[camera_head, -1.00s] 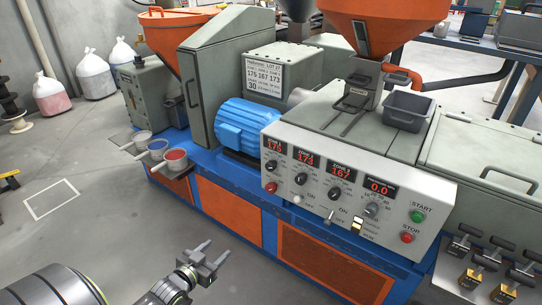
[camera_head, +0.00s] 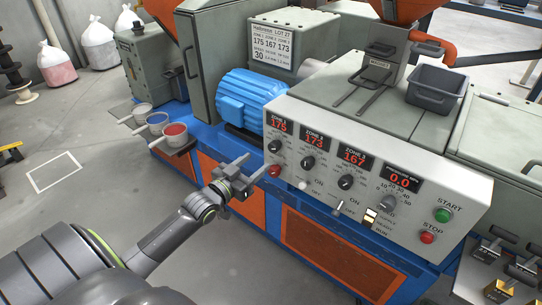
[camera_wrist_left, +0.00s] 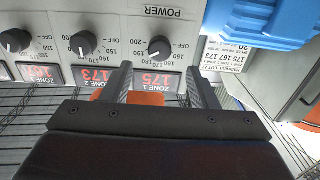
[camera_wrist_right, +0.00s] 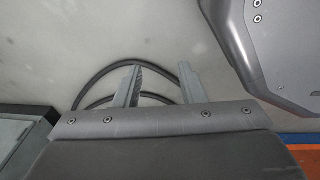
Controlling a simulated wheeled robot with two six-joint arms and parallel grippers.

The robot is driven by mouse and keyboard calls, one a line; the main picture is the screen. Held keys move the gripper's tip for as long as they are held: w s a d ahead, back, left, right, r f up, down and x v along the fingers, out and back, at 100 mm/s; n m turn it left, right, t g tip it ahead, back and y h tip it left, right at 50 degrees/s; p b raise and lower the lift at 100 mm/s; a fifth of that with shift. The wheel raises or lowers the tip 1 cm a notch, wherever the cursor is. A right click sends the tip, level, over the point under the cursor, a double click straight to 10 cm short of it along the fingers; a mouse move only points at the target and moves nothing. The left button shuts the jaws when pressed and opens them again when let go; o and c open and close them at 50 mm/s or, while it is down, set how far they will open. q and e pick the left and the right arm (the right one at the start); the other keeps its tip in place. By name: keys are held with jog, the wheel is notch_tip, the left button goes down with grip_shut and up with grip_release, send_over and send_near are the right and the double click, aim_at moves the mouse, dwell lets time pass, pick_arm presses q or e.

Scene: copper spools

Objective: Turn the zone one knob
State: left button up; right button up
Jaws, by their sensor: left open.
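The zone one knob (camera_head: 274,146) is a small black dial at the left end of the white control panel (camera_head: 450,190), under a red display (camera_head: 278,123) reading 175. It also shows upside down in the left wrist view (camera_wrist_left: 158,48). My left gripper (camera_head: 250,168) is open and empty, just left of the panel. In the left wrist view, its fingers (camera_wrist_left: 160,72) point toward the knob, which lies beyond the tips and roughly between them. My right gripper (camera_wrist_right: 160,68) is open and empty, away from the panel.
The zone two knob (camera_head: 308,162) and zone three knob (camera_head: 345,182) sit to the right. A red power button or lamp (camera_head: 273,171) is below. A blue motor (camera_head: 248,97) stands behind. A sign (camera_head: 273,45) lists 175, 167, 173.

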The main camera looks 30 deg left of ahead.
aim_at(272, 149)
pick_arm(q)
jog(key=w+b, duration=0.1)
jog(key=w, duration=0.4)
jog(key=w+b, duration=0.1)
jog(key=w, duration=0.2)
jog(key=shift+w+d+b, duration=0.2)
jog(key=shift+d+b, duration=0.1)
jog(key=shift+d, duration=0.05)
jog(key=c, duration=1)
